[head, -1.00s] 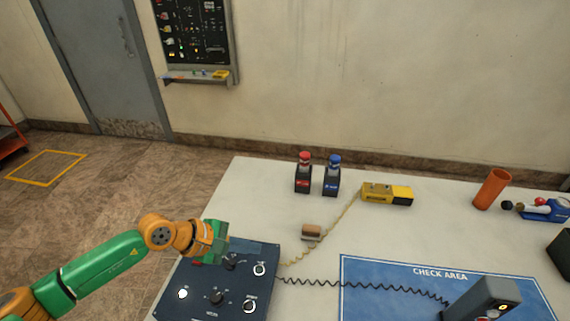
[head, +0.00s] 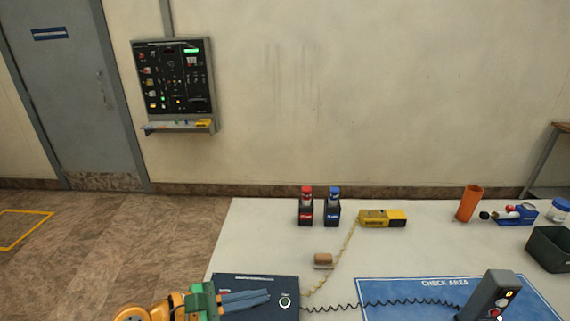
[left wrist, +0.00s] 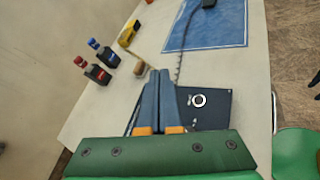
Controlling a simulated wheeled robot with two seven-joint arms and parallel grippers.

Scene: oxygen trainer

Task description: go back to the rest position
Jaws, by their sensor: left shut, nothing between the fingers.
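My left gripper (head: 268,297) reaches in from the lower left of the head view, over the dark blue control panel (head: 256,282). In the left wrist view its two blue fingers (left wrist: 160,75) lie together with nothing between them, above the white table. The control panel also shows in the left wrist view (left wrist: 215,112), beside and partly behind the fingers. My right gripper is in neither view.
The white table (head: 262,226) holds red (head: 306,207) and blue (head: 333,207) capped items, a yellow device (head: 382,218), an orange cylinder (head: 468,204), a dark bin (head: 549,248) and a handset (head: 492,296) near the blue check area mat (head: 405,291). A coiled cord crosses the table.

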